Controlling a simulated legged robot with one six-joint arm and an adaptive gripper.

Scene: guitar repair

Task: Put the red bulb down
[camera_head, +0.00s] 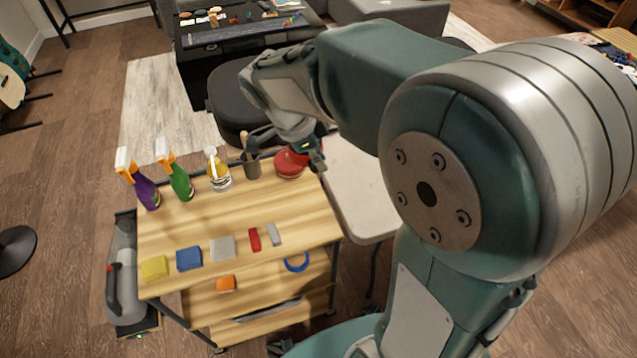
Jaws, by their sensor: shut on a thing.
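The red bulb (290,165) is a rounded red thing at the back right corner of the wooden cart top (270,213). My gripper (291,150) reaches down over it from above and is shut on it, with one dark finger at its right side. The gripper hides part of the bulb's upper side. The bulb's underside appears at or very near the cart top; I cannot tell whether it touches.
A grey cup (252,165) with tools stands just left of the bulb. Further left are a clear bottle (218,172), a green spray bottle (181,183) and a purple one (147,192). Coloured blocks line the front edge. The cart's middle is clear. A pale table (354,190) adjoins right.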

